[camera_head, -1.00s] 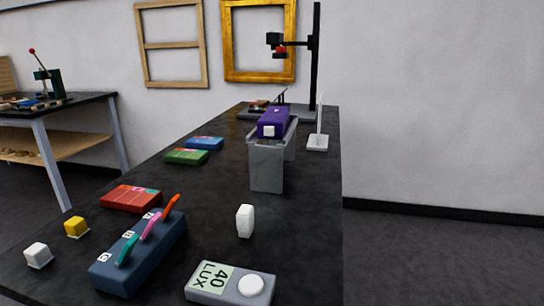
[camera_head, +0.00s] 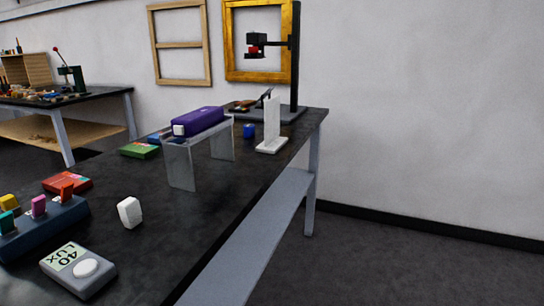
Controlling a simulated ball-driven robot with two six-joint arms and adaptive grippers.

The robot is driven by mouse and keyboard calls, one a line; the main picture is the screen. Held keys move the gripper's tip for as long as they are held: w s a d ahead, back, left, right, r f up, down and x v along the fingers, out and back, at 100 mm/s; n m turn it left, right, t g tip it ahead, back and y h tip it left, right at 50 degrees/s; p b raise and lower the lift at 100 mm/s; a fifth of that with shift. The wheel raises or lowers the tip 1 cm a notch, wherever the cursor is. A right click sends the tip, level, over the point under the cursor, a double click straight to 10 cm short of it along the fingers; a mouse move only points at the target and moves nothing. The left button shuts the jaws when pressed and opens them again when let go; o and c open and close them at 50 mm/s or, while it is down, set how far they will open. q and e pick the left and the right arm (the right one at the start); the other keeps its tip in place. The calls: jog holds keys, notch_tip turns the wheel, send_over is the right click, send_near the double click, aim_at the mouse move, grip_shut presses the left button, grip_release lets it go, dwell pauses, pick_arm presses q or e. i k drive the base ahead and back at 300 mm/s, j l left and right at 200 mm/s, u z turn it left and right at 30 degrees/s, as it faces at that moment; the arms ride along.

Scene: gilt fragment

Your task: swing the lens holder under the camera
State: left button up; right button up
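The camera (camera_head: 256,39) is on an arm of a tall black stand (camera_head: 295,55) at the far end of the dark table, with a red part (camera_head: 253,50) below it. Under it, on the stand's grey base, are small items (camera_head: 243,105) and a dark upright piece (camera_head: 265,97); I cannot tell whether one of these is the lens holder. Neither of my grippers is in view.
A purple box (camera_head: 198,122) lies on a grey bridge-like stand (camera_head: 180,165). A light meter (camera_head: 78,270), white block (camera_head: 129,212) and switch box (camera_head: 40,228) are in front. Floor at right is clear.

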aim_at(247, 56)
jog(key=i+l+u, duration=0.1)
jog(key=i+l, duration=0.4)
jog(key=l, duration=0.2)
jog(key=i+l+u, duration=0.15)
jog(key=l+z, duration=0.1)
jog(key=l, duration=0.2)
